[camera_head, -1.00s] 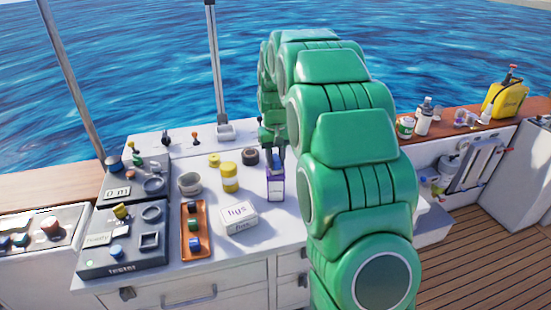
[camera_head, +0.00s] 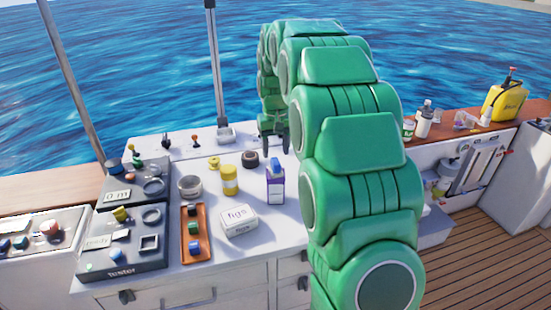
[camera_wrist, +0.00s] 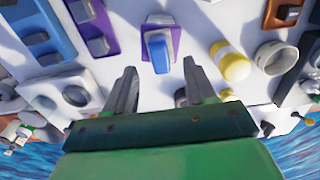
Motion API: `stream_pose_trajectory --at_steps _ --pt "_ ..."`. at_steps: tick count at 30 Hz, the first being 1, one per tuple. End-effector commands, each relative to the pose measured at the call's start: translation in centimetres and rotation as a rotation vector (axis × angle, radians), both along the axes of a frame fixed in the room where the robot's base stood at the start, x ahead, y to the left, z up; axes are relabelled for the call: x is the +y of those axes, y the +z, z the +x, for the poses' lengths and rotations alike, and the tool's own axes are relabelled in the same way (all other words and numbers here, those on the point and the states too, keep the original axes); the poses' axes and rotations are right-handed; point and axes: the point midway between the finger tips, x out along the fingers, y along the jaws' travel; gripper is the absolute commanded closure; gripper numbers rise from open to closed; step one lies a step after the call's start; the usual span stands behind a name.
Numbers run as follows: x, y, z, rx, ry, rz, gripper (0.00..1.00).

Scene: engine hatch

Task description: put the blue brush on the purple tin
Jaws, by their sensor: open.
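A purple tin (camera_head: 276,192) stands on the white counter just left of my arm. It also shows in the wrist view (camera_wrist: 177,40), where a blue block-like thing, seemingly the blue brush (camera_wrist: 158,52), sits on it within the purple edges. My gripper (camera_wrist: 160,80) is open and empty. Its two fingers are apart from the brush, on the far side of the tin. In the head view my gripper (camera_head: 273,140) is behind the tin, partly hidden by my arm.
A yellow jar (camera_head: 229,180), a grey pot (camera_head: 189,186), a dark ring (camera_head: 250,159) and a white "figs" box (camera_head: 239,220) stand left of the tin. An orange tray (camera_head: 195,236) lies further left. My arm hides the counter's right part; the wrist view shows other coloured pieces there.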

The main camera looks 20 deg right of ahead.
Motion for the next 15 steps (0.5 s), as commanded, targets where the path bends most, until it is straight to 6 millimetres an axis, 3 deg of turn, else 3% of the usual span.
stream_pose_trajectory --at_steps 6,15 --pt "0.0 4.0 0.1 -0.003 0.000 0.000 0.45" --pt "0.0 6.9 0.0 -0.001 0.000 0.000 0.45"
